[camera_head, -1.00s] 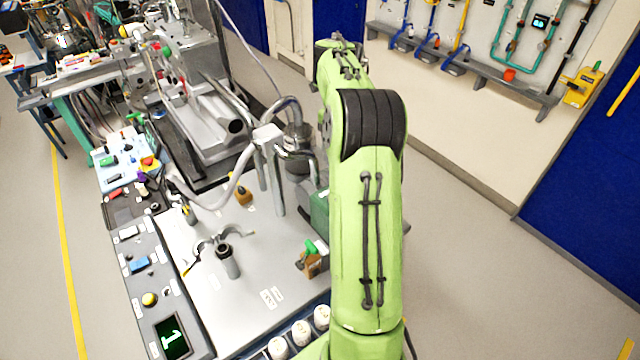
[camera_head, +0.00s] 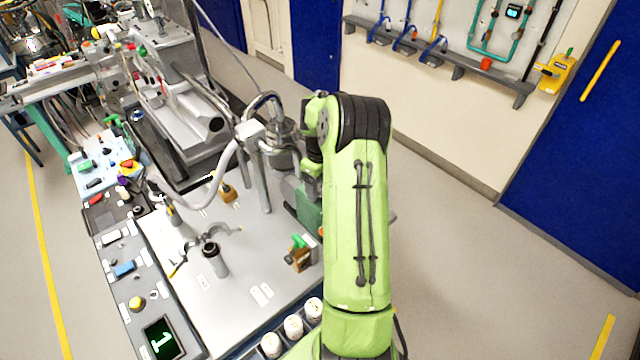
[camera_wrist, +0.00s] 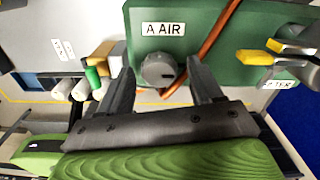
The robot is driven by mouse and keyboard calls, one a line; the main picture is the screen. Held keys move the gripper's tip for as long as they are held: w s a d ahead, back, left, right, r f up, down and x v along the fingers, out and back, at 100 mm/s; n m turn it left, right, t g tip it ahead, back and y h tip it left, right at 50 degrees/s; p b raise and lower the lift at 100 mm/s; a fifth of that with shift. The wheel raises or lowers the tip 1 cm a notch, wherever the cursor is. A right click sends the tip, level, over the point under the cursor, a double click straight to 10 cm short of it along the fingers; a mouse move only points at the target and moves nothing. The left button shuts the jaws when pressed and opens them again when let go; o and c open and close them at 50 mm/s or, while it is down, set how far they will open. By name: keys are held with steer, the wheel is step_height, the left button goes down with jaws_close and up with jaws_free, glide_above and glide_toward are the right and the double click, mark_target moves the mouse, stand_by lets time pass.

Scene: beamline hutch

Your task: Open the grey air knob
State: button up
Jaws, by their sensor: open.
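The grey air knob (camera_wrist: 158,70) is a round dial on a green panel (camera_wrist: 205,28), under a white label reading "A AIR", in the wrist view. My gripper (camera_wrist: 160,80) is open, with one dark finger to the left of the knob and one to the right. The fingers look apart from the knob, though the exact depth is hard to tell. In the head view the green panel (camera_head: 309,208) shows only in part beside my arm, and the knob and my gripper are hidden there.
An orange-brown hose (camera_wrist: 213,45) runs down the panel just right of the knob. Yellow-and-metal fittings (camera_wrist: 262,58) sit further right. A green-handled brass valve (camera_head: 298,255) and several white cylinders (camera_head: 293,326) stand near the bench's front edge. Open floor (camera_head: 460,280) lies to the right.

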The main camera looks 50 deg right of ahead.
steer(key=c, duration=1)
steer(key=shift+c, duration=0.2)
steer(key=n+b, duration=0.1)
steer(key=n, duration=0.4)
steer(key=shift+n+b, duration=0.35)
steer(key=shift+n, duration=0.05)
steer(key=n, duration=0.6)
steer(key=shift+b, duration=0.3)
steer(key=n, duration=0.6)
steer(key=shift+w+n, duration=0.1)
steer(key=shift+n, duration=0.2)
steer(key=n, duration=0.5)
steer(key=shift+r+n, duration=0.1)
steer(key=shift+n, duration=0.3)
